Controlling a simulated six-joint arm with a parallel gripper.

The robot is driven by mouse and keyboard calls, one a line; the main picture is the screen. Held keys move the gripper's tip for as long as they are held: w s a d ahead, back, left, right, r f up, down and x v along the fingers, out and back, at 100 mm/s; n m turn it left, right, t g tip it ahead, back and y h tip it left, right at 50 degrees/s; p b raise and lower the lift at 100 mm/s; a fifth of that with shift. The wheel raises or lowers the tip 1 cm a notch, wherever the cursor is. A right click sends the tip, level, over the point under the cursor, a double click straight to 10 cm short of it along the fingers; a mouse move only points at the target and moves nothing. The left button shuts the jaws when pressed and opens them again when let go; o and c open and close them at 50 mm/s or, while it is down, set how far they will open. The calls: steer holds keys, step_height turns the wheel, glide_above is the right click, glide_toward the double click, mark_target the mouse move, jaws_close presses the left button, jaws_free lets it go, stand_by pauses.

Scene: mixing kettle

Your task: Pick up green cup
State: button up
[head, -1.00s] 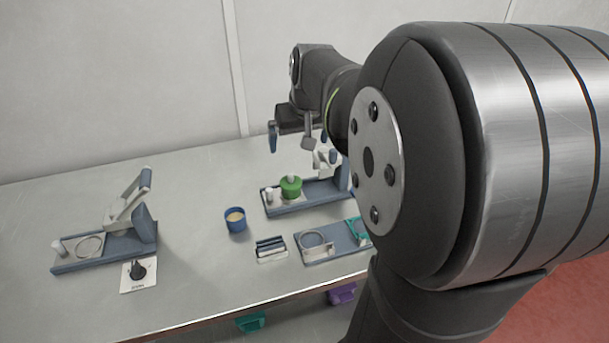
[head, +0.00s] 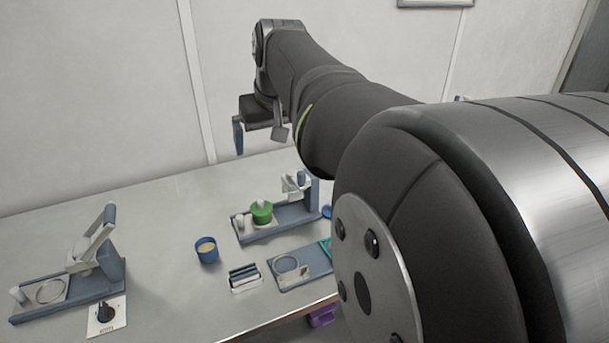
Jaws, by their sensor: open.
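The green cup (head: 261,214) sits on the pale plate of a blue-grey fixture near the middle of the table in the head view. A pale knob-like piece shows at its top. My gripper (head: 259,138) is above and behind it in the picture, well apart from it. Its fingers are spread and nothing shows between them. Part of the gripper is hidden by its own housing.
A small slotted rack (head: 245,284) and a flat ring holder (head: 292,285) are in front. The table's left rear is clear.

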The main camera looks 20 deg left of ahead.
steer(key=shift+s+d+r, duration=0.1)
steer(key=shift+r, duration=0.3)
steer(key=c, duration=0.3)
